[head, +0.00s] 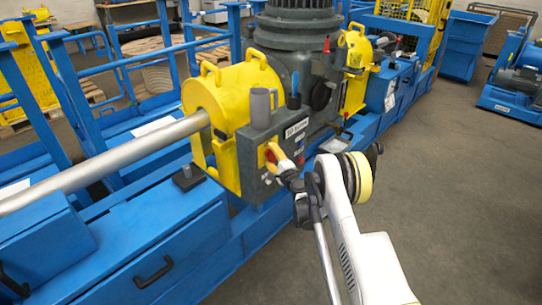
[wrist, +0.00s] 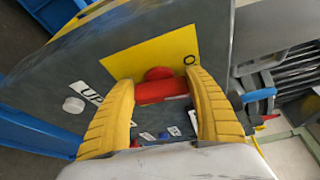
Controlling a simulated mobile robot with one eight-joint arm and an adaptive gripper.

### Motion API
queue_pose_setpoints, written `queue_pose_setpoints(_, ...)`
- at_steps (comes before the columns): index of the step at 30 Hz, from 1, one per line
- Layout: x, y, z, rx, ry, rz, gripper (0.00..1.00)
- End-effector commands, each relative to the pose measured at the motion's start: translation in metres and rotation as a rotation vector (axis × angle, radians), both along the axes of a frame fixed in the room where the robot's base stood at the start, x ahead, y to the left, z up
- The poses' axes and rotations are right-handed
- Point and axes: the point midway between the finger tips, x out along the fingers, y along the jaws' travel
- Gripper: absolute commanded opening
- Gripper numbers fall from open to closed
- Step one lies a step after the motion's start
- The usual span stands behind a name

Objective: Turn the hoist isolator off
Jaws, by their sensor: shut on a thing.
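The hoist isolator is a red rotary handle (wrist: 162,90) on a yellow plate (wrist: 150,54) fixed to a grey control box (head: 252,166). An "O" mark shows at the right of the plate in the wrist view. My gripper (wrist: 162,80) has its two yellow fingers on either side of the red handle and is shut on it. In the head view my gripper (head: 279,163) reaches the front of the grey box from the right and covers most of the isolator. The exact angle of the handle is hard to tell.
A white button (wrist: 73,105) and an "UP" label sit on the same grey face. A blue lever (head: 293,88) stands above the box. A yellow guard (head: 236,89) and a steel shaft (head: 110,167) are at the left. The grey floor (head: 452,170) at the right is clear.

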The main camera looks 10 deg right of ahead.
Motion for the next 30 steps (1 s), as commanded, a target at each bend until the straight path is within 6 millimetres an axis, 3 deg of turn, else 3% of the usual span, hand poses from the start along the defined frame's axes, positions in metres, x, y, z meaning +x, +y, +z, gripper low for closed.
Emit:
queue_pose_setpoints(12, -0.0007, -0.0001, -0.0025, -0.136, -0.098, 0.0, 0.33)
queue_pose_setpoints(27, -0.0006, 0.0, -0.0024, -0.153, -0.109, 0.001, 0.33)
queue_pose_setpoints(28, -0.0006, 0.0, -0.0024, -0.153, -0.109, 0.001, 0.66)
queue_pose_setpoints(30, -0.0005, 0.0001, -0.0023, -0.153, -0.109, 0.001, 0.86)
